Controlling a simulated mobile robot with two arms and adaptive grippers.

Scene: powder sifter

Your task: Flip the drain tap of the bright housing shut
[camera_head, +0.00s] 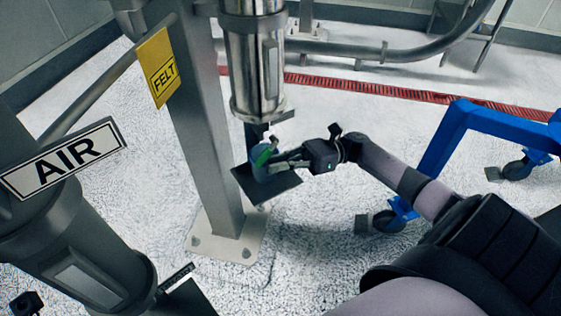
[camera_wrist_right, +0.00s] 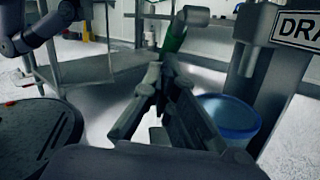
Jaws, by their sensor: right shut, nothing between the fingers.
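The bright housing (camera_head: 254,70) is the shiny steel cylinder at the top middle of the head view. Below it is the drain tap's green lever (camera_head: 263,155). In the right wrist view the green lever (camera_wrist_right: 175,36) slants up to the right, just beyond my fingertips. My right gripper (camera_head: 277,163) comes in from the right, beside the lever. In the right wrist view the right gripper (camera_wrist_right: 166,72) is shut and empty. I cannot tell whether its tips touch the lever.
A blue-rimmed bucket (camera_wrist_right: 230,115) stands under the drain, by a DRAIN sign (camera_wrist_right: 298,28). A grey post (camera_head: 205,130) with a yellow FELT sign (camera_head: 159,66) stands left of the housing. A darker housing with an AIR sign (camera_head: 64,158) is at left. A blue wheeled frame (camera_head: 452,135) is at right.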

